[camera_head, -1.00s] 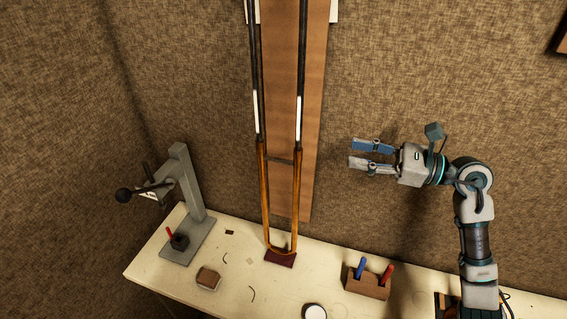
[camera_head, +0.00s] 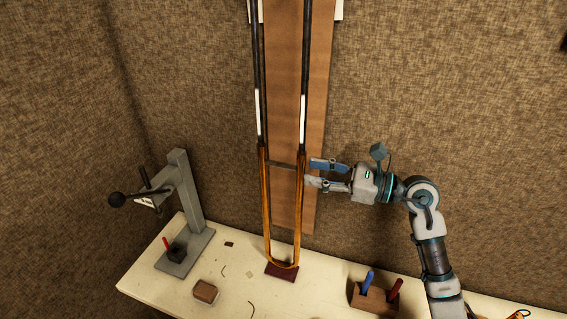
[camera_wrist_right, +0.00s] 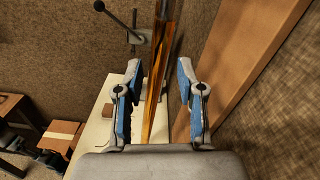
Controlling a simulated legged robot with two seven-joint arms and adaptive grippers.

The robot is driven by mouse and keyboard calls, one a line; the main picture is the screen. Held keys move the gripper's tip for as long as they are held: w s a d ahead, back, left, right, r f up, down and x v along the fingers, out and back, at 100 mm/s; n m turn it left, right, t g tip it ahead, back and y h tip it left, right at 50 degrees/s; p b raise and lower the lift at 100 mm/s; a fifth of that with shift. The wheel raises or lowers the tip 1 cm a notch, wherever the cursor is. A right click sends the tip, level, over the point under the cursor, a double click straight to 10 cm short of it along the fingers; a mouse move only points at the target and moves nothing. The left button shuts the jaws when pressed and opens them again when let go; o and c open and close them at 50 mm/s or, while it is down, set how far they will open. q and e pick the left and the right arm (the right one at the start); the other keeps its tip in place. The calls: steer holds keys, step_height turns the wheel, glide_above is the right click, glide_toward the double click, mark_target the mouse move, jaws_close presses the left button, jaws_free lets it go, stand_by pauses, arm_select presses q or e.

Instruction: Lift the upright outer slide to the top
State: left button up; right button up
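The outer slide (camera_head: 265,215) is a long brass U that stands upright in front of a wooden board (camera_head: 315,120). Its bow end rests at a dark red block (camera_head: 282,272) on the bench. Dark tubes with white bands (camera_head: 303,115) run up from it. My right gripper (camera_head: 308,172) is open beside the slide's right leg, at about the crossbar's (camera_head: 283,165) height. In the right wrist view a slide tube (camera_wrist_right: 158,85) runs between the open, blue-padded fingers (camera_wrist_right: 162,85), and neither finger visibly touches it. My left gripper is out of view.
A grey lever press (camera_head: 185,205) stands at the bench's left end. A brown block (camera_head: 206,291) lies in front of it. A wooden holder (camera_head: 372,298) with blue and red handled tools is at right. The pale bench top (camera_head: 235,275) has small scraps.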

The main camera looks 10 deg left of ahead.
mark_target(267, 162)
steer(key=a, duration=0.7)
steer(key=shift+w+p, duration=0.2)
steer(key=shift+p, duration=0.2)
steer(key=shift+w+a, duration=0.1)
steer(key=shift+a, duration=0.5)
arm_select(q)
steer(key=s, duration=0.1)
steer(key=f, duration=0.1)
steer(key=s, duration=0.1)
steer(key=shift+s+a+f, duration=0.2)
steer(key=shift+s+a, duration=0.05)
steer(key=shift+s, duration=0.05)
arm_select(e)
steer(key=shift+d, duration=0.1)
jaws_close()
